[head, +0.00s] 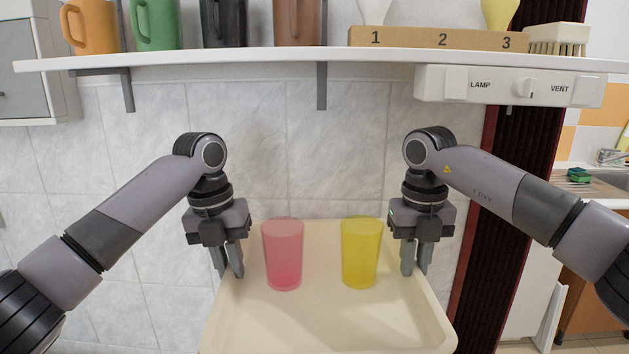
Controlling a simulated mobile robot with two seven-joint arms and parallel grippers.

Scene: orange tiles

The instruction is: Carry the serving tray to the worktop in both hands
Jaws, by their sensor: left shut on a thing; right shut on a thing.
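The cream serving tray (325,325) is in the lower middle of the head view, with its near edge cut off by the frame. A pink cup (283,255) and a yellow cup (360,253) stand upright on it, apart from each other. My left gripper (229,262) is shut on the tray's left rim, beside the pink cup. My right gripper (415,260) is shut on the tray's right rim, beside the yellow cup. The fingertips' lower ends are partly hidden at the rim. I cannot make out the worktop under or near the tray.
A white shelf (240,59) on brackets runs above my grippers, carrying several mugs and a numbered wooden block (440,40). A switch panel (508,86) hangs under its right part. A tiled wall (300,150) stands behind. A sink counter (598,185) is at far right.

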